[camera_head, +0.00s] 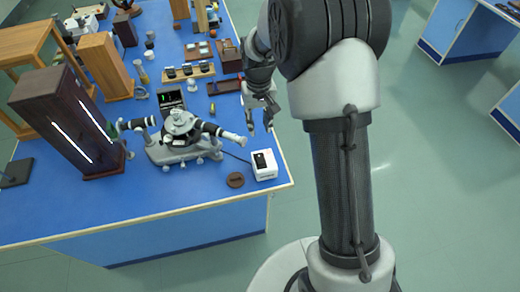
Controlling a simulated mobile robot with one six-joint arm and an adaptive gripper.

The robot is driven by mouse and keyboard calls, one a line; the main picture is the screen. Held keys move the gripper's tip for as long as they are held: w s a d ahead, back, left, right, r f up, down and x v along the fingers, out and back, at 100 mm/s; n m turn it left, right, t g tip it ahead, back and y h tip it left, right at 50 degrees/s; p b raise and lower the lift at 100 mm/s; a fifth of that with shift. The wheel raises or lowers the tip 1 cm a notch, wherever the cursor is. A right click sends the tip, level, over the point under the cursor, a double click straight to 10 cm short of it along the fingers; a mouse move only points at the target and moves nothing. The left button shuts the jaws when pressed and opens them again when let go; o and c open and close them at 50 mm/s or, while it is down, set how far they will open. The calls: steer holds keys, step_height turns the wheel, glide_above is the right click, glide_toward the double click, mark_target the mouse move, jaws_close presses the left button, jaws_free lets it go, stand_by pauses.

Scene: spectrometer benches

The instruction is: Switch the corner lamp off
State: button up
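My gripper (260,128) hangs above the right edge of the blue bench, fingers pointing down and spread apart with nothing between them. A small white box (267,174) with a black panel or switch on top stands at the bench's near right corner, just below the gripper in the picture and apart from it. A dark cable runs from it toward the spectrometer (180,130). A tall dark wooden housing (58,115) with bright glowing slits stands at the left. I cannot tell which of these is the corner lamp, nor any switch position.
A round brown disc (235,180) lies left of the white box. Wooden racks (188,73), a dark red tray (224,86) and several small items fill the bench farther back. The front strip of the bench (150,197) is bare. Open floor (440,160) lies to the right.

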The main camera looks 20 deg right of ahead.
mark_target(259, 156)
step_height(259, 156, down, 16)
steer(key=b, duration=0.3)
steer(key=shift+c, duration=0.5)
jaws_close()
